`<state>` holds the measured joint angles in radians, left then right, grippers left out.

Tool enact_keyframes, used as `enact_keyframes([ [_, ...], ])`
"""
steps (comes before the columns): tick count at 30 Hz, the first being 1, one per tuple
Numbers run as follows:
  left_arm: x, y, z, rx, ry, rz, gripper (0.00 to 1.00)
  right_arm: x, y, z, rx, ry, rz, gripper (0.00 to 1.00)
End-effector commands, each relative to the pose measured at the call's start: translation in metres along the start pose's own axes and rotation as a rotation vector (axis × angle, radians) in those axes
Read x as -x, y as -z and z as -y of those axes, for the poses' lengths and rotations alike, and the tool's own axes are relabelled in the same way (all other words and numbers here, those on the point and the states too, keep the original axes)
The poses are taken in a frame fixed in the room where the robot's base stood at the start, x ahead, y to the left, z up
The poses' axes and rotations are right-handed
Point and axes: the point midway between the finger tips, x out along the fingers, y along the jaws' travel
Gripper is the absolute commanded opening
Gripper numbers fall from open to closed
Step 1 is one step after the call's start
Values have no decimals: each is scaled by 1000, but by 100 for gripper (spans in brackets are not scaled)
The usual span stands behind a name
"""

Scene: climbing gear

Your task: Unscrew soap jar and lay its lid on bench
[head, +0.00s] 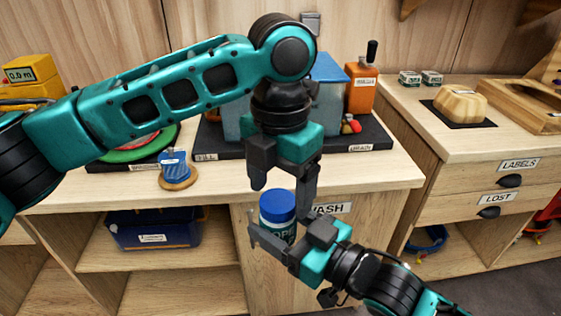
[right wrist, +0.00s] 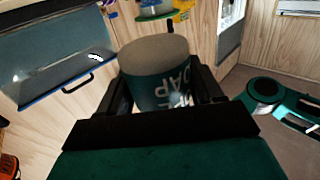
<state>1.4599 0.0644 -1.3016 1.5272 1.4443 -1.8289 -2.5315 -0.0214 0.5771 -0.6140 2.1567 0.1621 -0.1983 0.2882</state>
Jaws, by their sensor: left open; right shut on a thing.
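The soap jar (head: 279,232) is a small teal jar with white lettering and a blue lid (head: 278,205) on top. My right gripper (head: 281,228) is shut on the jar's body and holds it upright in front of the bench (head: 375,174). In the right wrist view the jar (right wrist: 160,92) sits between the fingers, a greyish round end showing. My left gripper (head: 283,198) is open and points down just above the lid. Its fingers are to either side of the lid; I cannot tell whether they touch it.
A dark tray (head: 215,143) with a blue-topped grey box (head: 330,95) and an orange box (head: 361,90) stands at the back of the bench. The bench's front right is clear.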

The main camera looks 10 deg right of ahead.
Motion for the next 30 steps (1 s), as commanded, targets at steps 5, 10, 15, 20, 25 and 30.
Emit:
enact_keyframes([
  [5,-11,0,0,-1,1,1,78,0,1,0,0,0,-2,0],
  [10,-12,0,0,0,1,1,78,0,1,0,0,0,-2,0],
  [15,-12,0,0,0,1,1,70,0,1,0,0,0,-2,0],
  [20,-12,0,0,0,1,1,55,0,1,0,0,0,-2,0],
  [25,-12,0,1,-2,2,2,38,0,1,0,0,0,-2,0],
  [30,-12,0,2,-4,4,2,22,0,1,0,0,0,-2,0],
])
